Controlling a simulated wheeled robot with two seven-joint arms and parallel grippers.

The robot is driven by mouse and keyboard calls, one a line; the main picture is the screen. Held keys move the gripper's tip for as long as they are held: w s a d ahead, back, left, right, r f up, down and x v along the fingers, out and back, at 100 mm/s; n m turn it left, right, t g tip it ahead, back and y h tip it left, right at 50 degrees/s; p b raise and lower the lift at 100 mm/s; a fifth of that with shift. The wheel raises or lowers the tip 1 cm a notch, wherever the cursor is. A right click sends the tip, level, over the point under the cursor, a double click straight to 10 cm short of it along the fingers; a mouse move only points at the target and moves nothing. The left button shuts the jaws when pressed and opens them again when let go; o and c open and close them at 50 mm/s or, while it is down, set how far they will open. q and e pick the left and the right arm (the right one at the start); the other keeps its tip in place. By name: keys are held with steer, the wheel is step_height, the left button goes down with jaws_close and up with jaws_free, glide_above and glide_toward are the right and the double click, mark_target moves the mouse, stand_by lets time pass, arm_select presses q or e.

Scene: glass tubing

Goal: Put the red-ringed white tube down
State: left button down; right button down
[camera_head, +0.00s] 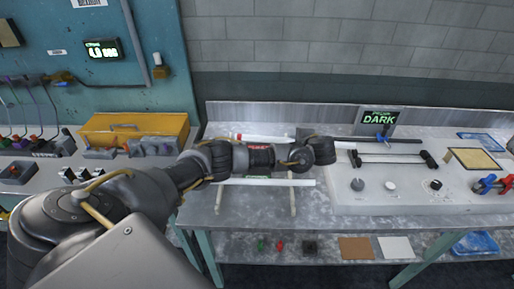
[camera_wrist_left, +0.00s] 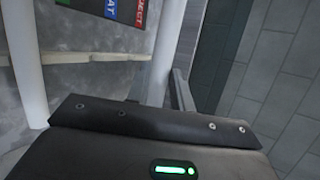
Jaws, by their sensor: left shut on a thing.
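A white tube (camera_head: 267,138) with a red ring near its left end lies across the view behind my left arm in the head view. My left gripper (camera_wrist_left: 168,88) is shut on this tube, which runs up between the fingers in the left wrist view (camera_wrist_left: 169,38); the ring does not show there. I cannot tell whether the tube touches anything below. A second white tube (camera_head: 270,182) lies in front of my arm, across two pale rails (camera_head: 292,201). My right gripper is out of view.
A label strip (camera_wrist_left: 112,10) lies on the bench near the tubes. A raised pale station (camera_head: 440,200) with a burner bar and knobs stands at right, under a "DARK" display (camera_head: 381,119). A yellow box (camera_head: 135,128) is at left. A grey brick wall (camera_head: 350,40) is behind.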

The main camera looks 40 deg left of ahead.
mark_target(266, 138)
arm_select(q)
steer(key=a, duration=0.1)
steer(key=a+r+n+g, duration=0.1)
steer(key=a, duration=0.1)
steer(key=shift+w+a+y, duration=0.15)
steer(key=shift+y, duration=0.15)
steer(key=a+f+b, duration=0.9)
steer(key=a+b, duration=0.2)
steer(key=a, duration=0.2)
steer(key=shift+s+b, duration=0.3)
steer(key=shift+s, duration=0.05)
steer(key=f+b, duration=0.2)
steer(key=a+f+b, duration=0.1)
steer(key=f+b, duration=0.1)
steer(key=b, duration=0.1)
steer(key=shift+f, duration=0.2)
steer(key=shift+r, duration=0.2)
